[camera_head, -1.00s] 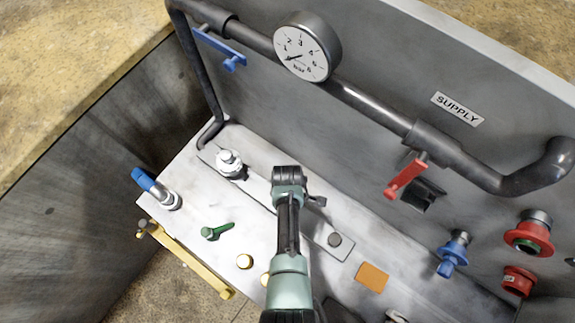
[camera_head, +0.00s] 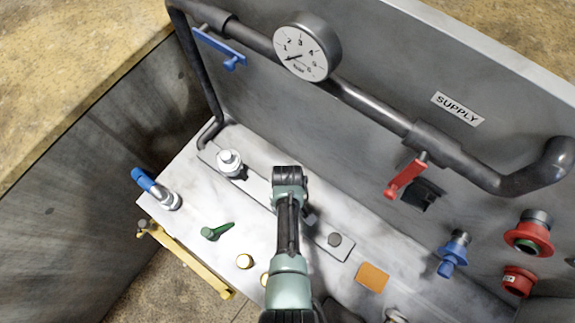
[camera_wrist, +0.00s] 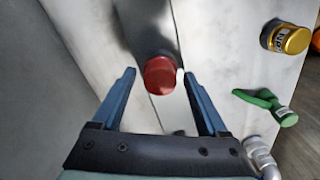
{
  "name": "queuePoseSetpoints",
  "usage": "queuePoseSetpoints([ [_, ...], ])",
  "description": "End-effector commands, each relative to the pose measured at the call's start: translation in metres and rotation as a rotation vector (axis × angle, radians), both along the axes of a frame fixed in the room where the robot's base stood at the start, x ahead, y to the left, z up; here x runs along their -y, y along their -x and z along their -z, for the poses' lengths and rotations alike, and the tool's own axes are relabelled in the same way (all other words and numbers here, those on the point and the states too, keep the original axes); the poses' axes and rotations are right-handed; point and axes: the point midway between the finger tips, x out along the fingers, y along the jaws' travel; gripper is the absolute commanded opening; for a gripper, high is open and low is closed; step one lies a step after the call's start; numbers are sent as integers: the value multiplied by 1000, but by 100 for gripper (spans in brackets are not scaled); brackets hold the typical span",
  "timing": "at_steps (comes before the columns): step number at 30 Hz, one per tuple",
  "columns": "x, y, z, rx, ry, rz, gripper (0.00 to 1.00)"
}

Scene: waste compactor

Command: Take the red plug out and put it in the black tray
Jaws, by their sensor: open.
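The red plug (camera_wrist: 160,74) shows in the wrist view as a round red cap in front of a dark band. My gripper (camera_wrist: 159,78) is open, with one blue finger on each side of the plug. I cannot tell whether either finger touches it. In the head view my arm reaches over the pale bench top, and the plug is hidden there. I cannot make out the black tray for certain. A dark shape (camera_head: 338,313) shows only partly at the bottom edge of the head view.
A white fitting (camera_head: 230,163) is behind. An orange square (camera_head: 372,277) lies to the right. The back panel carries a gauge (camera_head: 307,47) and a red lever (camera_head: 405,178).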

Motion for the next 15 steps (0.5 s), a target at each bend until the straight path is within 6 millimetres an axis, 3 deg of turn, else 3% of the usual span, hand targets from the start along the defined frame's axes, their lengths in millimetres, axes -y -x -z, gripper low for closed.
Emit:
queuePoseSetpoints([
  [6, 0, 0, 0, 0, 0, 251, 77],
  [15, 0, 0, 0, 0, 0, 444, 77],
])
